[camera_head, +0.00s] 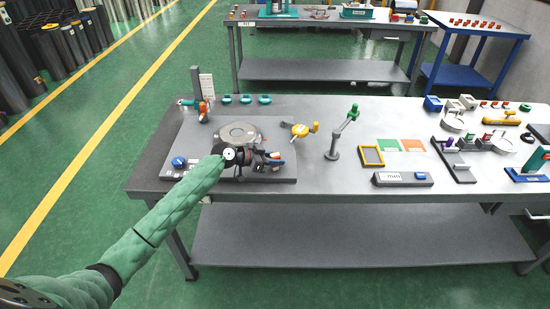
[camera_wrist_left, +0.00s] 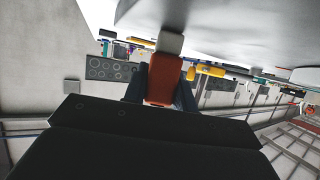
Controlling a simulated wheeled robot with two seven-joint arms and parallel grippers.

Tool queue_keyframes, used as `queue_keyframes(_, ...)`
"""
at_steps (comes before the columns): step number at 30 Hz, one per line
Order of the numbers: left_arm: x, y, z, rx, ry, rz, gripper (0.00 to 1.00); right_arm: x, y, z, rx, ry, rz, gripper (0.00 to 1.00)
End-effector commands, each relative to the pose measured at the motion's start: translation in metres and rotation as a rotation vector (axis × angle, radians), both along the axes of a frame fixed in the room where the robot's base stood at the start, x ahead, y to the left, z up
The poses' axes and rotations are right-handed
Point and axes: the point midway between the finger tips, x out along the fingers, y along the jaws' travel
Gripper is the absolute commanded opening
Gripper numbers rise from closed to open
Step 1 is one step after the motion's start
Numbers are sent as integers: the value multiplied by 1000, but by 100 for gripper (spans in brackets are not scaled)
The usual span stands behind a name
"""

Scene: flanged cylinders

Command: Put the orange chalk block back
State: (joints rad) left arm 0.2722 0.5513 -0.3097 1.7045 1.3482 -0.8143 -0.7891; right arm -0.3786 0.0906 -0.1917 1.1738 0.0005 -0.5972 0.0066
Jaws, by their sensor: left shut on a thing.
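My left gripper (camera_head: 272,159) is over the grey fixture plate at the left end of the table. In the left wrist view its dark fingers (camera_wrist_left: 160,92) are shut on an orange block (camera_wrist_left: 163,79) with a pale grey-white end (camera_wrist_left: 169,43), which I take to be the orange chalk block. The block sticks out past the fingertips. In the head view the block is small and mostly hidden by the gripper. My right gripper is in neither view.
A round grey disc (camera_head: 238,133) lies behind the gripper. An upright post (camera_head: 196,85) stands at back left, a yellow tool (camera_head: 300,130) to the right, and a green jointed arm (camera_head: 342,130) further right. Bare tabletop (camera_head: 315,178) lies right of the plate.

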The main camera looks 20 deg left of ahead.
Motion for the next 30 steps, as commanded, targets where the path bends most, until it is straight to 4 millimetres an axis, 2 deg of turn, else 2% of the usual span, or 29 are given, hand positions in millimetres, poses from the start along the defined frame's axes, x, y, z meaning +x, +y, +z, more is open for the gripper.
queue_keyframes(10, 0, 0, -2, 0, 0, 0, 3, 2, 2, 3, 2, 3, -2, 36)
queue_keyframes(11, 0, 0, -2, 0, 0, 0, 29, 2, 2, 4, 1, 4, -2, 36)
queue_keyframes(14, 0, 0, -2, 0, 0, 0, 49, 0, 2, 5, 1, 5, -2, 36)
queue_keyframes(29, 0, 0, 2, 0, 0, 0, 49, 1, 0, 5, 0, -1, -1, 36)
queue_keyframes(30, -1, 1, 1, 0, 0, 0, 49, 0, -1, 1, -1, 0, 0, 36)
